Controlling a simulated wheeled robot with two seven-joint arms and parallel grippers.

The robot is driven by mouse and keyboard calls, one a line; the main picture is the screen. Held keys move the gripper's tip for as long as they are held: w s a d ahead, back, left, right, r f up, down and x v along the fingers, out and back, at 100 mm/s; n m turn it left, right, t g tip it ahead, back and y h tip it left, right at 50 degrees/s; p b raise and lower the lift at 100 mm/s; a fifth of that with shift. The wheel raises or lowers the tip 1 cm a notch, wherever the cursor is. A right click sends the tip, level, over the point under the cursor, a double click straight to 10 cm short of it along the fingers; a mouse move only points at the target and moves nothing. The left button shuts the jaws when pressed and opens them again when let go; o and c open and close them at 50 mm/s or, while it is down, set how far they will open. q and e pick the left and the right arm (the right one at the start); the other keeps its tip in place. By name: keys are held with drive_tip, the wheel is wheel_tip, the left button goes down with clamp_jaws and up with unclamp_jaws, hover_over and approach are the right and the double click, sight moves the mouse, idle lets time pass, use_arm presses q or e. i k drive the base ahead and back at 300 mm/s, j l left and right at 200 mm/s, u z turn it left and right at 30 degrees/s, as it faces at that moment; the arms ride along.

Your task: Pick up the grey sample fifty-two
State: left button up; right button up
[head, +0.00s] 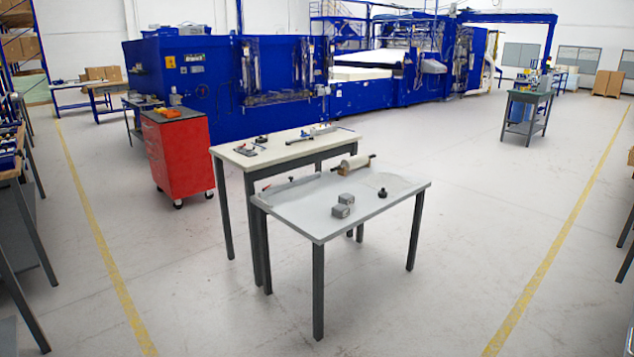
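Two small grey blocks sit close together on the light grey table in the middle of the head view. The nearer grey block (340,211) is slightly left of the farther grey block (346,199). Any number on them is too small to read, so I cannot tell which is sample fifty-two. Neither of my grippers is in view.
The light grey table (300,218) also bears a roll (354,163) and a black knob-like item (382,193). A cream-topped table (290,147) adjoins behind. A red cabinet (180,155) stands to the left. Floor in front is clear.

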sight(341, 211)
drive_tip(key=i+j+z, duration=0.1)
drive_tip(key=i, duration=0.45)
drive_tip(key=i+j+z, duration=0.1)
drive_tip(key=i, duration=0.4)
drive_tip(key=i+l+z, duration=0.1)
drive_tip(key=i+z, duration=0.25)
drive_tip(key=i+j+z, duration=0.1)
drive_tip(key=i+z, duration=0.25)
drive_tip(key=i, duration=0.15)
drive_tip(key=i+l+u, duration=0.15)
drive_tip(key=i, duration=0.45)
drive_tip(key=i+l+u, duration=0.1)
drive_tip(key=i+u, duration=0.35)
drive_tip(key=i+l+u, duration=0.55)
drive_tip(key=i+l, duration=0.05)
drive_tip(key=i, duration=0.15)
